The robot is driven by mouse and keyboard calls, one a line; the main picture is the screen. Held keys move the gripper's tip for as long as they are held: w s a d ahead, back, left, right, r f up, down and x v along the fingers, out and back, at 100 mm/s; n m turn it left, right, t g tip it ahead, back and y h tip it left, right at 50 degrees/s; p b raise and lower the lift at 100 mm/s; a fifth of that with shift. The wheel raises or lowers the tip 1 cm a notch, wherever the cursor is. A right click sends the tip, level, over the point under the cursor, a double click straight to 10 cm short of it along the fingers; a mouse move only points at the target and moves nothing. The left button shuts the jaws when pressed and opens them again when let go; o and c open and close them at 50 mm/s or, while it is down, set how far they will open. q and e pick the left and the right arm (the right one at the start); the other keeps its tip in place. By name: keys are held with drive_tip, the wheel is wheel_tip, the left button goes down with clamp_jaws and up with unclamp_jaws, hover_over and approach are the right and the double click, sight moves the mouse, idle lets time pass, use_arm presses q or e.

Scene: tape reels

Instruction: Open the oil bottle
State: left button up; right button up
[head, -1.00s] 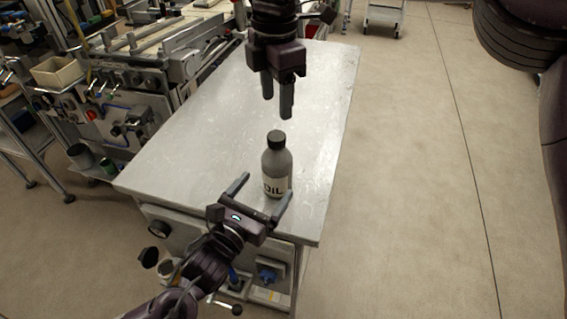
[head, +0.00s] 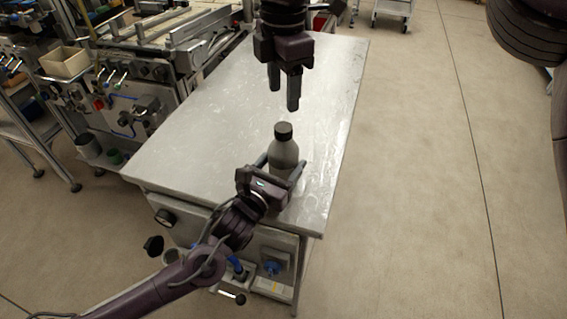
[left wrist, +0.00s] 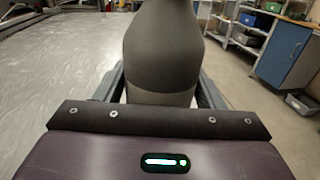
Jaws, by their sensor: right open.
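The oil bottle (head: 284,155) is grey with a dark cap (head: 283,131) and stands upright on the metal table (head: 200,140) near its front right. My left gripper (head: 284,165) is low at the bottle, with one finger on each side of the body. In the left wrist view the bottle (left wrist: 162,50) fills the space between the fingers; whether they touch it is unclear. The palm hides the label. My right gripper (head: 284,96) is open and empty, pointing down above the table, higher than the cap and behind it, apart from the bottle.
A grey machine (head: 135,95) with knobs stands along the table's left side. A cream bin (head: 63,62) is farther left. The tabletop around the bottle is otherwise clear. Open floor (head: 420,150) lies to the right.

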sight(283, 127)
use_arm(q)
drive_tip(key=c, duration=1.2)
clamp_jaws()
use_arm(e)
drive_tip(key=shift+m, duration=0.3)
drive_tip(key=m, duration=0.4)
drive_tip(key=shift+m, duration=0.4)
drive_tip(key=m, duration=0.6)
drive_tip(key=shift+m, duration=0.3)
drive_tip(key=m, duration=1)
drive_tip(key=shift+m, duration=0.3)
drive_tip(key=shift+f, duration=4)
